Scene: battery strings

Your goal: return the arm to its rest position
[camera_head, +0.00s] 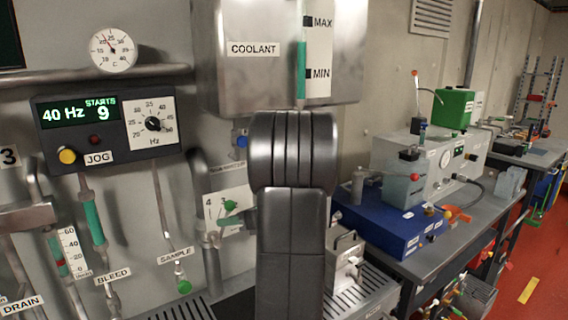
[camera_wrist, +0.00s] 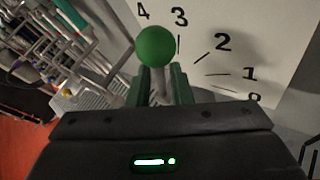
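My gripper (camera_wrist: 162,72) shows in the wrist view with its two dark green fingers apart and a gap between them. A green ball knob (camera_wrist: 155,46) sits just past the fingertips, in front of a white dial plate (camera_wrist: 235,60) with numbers. I cannot tell whether the fingertips touch the knob. In the head view my arm stands upright in the middle and hides most of the gripper. The green knob (camera_head: 230,206) and the dial plate (camera_head: 241,197) show left of my arm.
A steel coolant tank (camera_head: 255,85) is behind my arm. At left are a control box (camera_head: 107,128), a round gauge (camera_head: 113,50) and valves marked bleed (camera_head: 112,280) and sample (camera_head: 184,286). At right a bench (camera_head: 430,262) carries a blue box (camera_head: 385,225). Red floor (camera_head: 510,285) is open at far right.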

